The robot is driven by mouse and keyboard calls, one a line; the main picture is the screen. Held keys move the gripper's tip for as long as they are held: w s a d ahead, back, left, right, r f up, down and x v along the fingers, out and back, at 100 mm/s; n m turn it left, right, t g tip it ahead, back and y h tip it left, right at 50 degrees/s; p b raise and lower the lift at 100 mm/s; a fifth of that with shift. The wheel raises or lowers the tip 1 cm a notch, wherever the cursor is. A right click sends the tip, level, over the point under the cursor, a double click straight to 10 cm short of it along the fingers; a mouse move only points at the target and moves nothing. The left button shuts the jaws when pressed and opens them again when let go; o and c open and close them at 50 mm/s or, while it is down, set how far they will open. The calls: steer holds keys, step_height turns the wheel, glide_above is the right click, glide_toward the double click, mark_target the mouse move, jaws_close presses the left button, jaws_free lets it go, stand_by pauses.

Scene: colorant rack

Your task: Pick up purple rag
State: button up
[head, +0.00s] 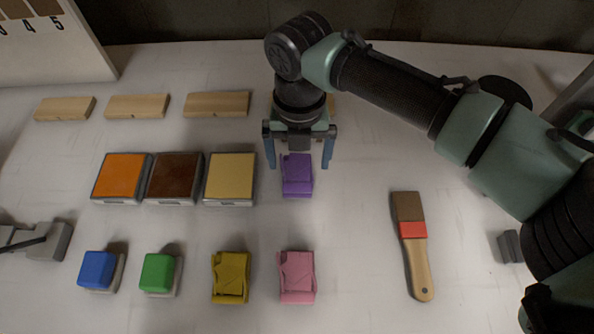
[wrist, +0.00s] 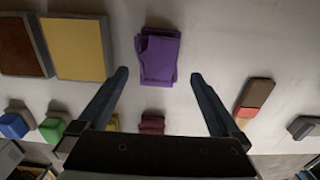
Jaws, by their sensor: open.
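The purple rag (head: 297,176) lies folded on the white table, right of the light yellow square pad. It also shows in the wrist view (wrist: 158,58), at the top middle, ahead of the fingertips and about centred between them. My gripper (head: 299,164) is open and empty, with its two blue fingers spread at the far end of the rag in the head view. In the wrist view the fingers (wrist: 160,75) show spread wider than the rag. I cannot tell how high the fingertips are above the table.
Orange (head: 121,176), brown (head: 174,176) and light yellow (head: 231,176) pads stand in a row left of the rag. A yellow rag (head: 230,277) and a pink rag (head: 296,276) lie nearer. A paintbrush (head: 411,240) lies to the right. Wooden blocks (head: 217,104) lie at the back.

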mark_target(297, 169)
steer(key=f, duration=0.5)
steer(key=shift+w+a+f+p, duration=0.1)
steer(key=shift+w+a+p, duration=0.05)
steer(key=shift+w+p, duration=0.2)
steer(key=shift+s, duration=0.1)
steer(key=c, duration=1.3)
step_height(297, 169, up, 10)
steer(key=shift+r+b, duration=0.1)
steer(key=shift+b, duration=0.2)
steer(key=shift+c, duration=0.2)
